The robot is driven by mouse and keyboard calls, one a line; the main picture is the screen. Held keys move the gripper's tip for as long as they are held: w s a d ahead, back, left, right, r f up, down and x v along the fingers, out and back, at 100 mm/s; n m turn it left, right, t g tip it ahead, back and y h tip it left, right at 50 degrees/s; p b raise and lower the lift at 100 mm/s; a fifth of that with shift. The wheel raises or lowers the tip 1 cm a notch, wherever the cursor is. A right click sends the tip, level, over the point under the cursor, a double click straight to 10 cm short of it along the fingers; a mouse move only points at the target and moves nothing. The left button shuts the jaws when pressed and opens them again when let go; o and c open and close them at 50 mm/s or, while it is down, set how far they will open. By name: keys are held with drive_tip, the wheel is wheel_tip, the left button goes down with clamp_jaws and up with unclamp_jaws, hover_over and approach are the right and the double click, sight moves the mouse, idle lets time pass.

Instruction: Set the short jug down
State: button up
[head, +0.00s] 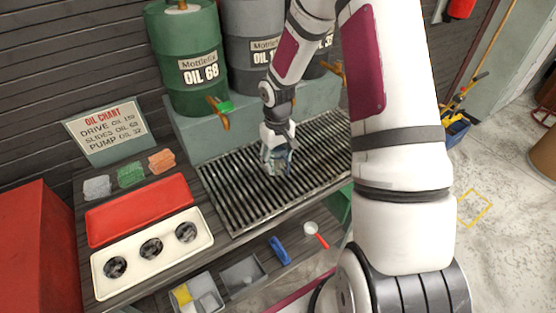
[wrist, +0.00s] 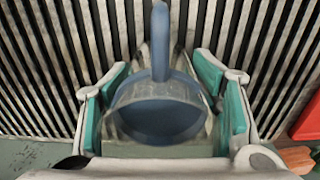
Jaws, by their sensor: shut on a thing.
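My gripper (head: 273,148) is over the slatted drip grate (head: 232,190) below the oil drums. It is shut on a blue-grey jug, which is mostly hidden by the fingers in the head view. In the wrist view the jug (wrist: 158,118) sits between the teal finger pads of my gripper (wrist: 165,105), its handle pointing to the top of the picture. I look down into its round opening, and it looks upright. The dark slats of the grate show behind it. I cannot tell whether its base touches the grate.
A green drum (head: 186,75) and grey drums (head: 250,45) stand on a ledge behind the grate. To the left are a red tray (head: 140,208), a cream tray with dark round holes (head: 130,262) and an oil chart sign (head: 108,128). A red-handled scoop (head: 315,233) lies in front.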

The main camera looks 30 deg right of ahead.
drive_tip(key=shift+f, duration=0.3)
drive_tip(key=o, duration=1.3)
drive_tip(key=shift+f, duration=0.1)
